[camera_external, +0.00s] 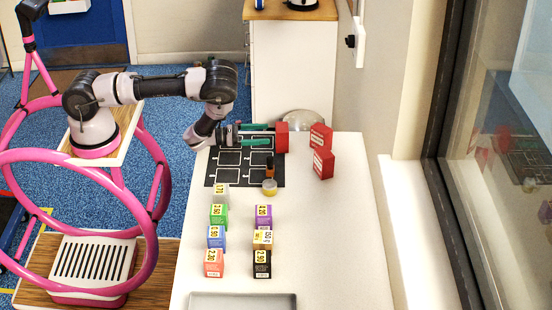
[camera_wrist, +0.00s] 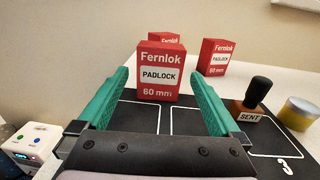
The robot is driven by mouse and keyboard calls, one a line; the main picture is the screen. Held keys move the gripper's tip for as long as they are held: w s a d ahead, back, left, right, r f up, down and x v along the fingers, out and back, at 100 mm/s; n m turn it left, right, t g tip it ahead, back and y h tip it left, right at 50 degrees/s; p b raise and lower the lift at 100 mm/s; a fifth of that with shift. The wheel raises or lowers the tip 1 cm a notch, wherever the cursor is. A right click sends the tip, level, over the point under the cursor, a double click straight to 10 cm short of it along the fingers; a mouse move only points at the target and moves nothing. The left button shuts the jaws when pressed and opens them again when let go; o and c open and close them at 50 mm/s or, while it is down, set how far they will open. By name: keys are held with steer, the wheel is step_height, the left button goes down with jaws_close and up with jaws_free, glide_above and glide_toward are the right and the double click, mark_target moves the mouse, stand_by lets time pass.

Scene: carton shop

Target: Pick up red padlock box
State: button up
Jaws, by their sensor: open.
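A red padlock box (camera_external: 282,138) labelled "Fernlok PADLOCK 60 mm" stands upright at the far end of the white table, by the right edge of the black mat. In the wrist view this box (camera_wrist: 160,72) is centred, its label facing me. My gripper (camera_external: 266,134) is open and level, its green fingers pointing at the box. In the wrist view the fingertips (camera_wrist: 159,82) lie to either side of the box, with gaps showing; I cannot tell how far they reach along it. Two more red boxes (camera_external: 321,136) (camera_external: 324,163) stand to the right; one is partly hidden behind in the wrist view.
The black mat (camera_external: 222,175) has white outlined rectangles. A dark-handled stamp (camera_wrist: 250,108) and a yellow roll (camera_wrist: 299,113) stand right of my gripper. Several small priced boxes (camera_external: 214,263) form two columns nearer the camera, before a grey tray (camera_external: 243,301). The table's right side is clear.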

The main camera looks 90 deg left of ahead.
mark_target(282, 138)
steer(key=shift+w+d+f, duration=0.15)
steer(key=shift+w+f, duration=0.1)
steer(key=w, duration=0.4)
steer(key=shift+w, duration=0.25)
steer(key=w, duration=0.3)
steer(key=w+a+r, duration=0.1)
steer(key=w, duration=0.1)
steer(key=shift+w, duration=0.3)
steer(key=c, duration=1.4)
